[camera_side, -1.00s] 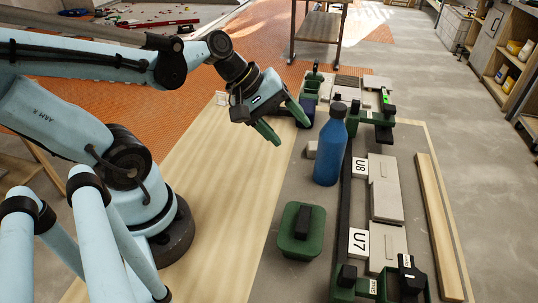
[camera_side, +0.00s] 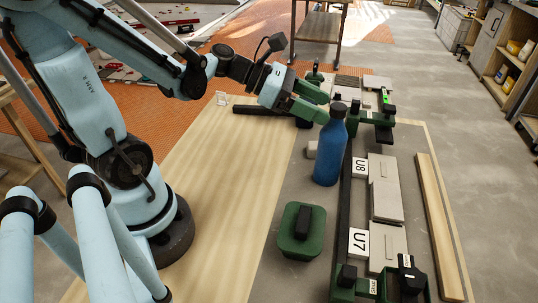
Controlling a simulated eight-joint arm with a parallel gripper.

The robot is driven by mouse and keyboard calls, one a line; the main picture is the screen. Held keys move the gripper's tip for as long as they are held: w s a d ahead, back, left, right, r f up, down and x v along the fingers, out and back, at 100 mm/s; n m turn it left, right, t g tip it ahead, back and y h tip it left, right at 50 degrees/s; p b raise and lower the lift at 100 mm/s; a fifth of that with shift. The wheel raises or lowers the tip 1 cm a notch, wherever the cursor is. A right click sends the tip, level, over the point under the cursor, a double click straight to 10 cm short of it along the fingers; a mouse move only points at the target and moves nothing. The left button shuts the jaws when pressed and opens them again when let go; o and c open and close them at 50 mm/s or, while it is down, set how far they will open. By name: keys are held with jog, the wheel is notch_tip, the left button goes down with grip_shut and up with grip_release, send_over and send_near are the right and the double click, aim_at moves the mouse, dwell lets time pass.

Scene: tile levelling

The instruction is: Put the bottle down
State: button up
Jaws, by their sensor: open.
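A blue bottle (camera_side: 330,152) with a dark cap stands upright on the grey part of the work surface, in the middle of the side view. My gripper (camera_side: 325,105) has green fingers and is open. Its fingers are level with the upper part of the bottle, just to its left and behind it in the picture. I cannot tell whether a fingertip touches the bottle.
A green block with a black handle (camera_side: 302,230) sits in front of the bottle. Grey tiles (camera_side: 386,197) with U7 and U8 cards lie to the right, beside a wooden strip (camera_side: 442,225). A dark bar (camera_side: 262,110) lies behind. The pale wood (camera_side: 205,210) at left is mostly clear.

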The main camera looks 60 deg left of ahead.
aim_at(332, 146)
jog(key=shift+f+x, duration=0.2)
jog(key=shift+x, duration=3.25)
jog(key=shift+s, duration=0.15)
grip_shut()
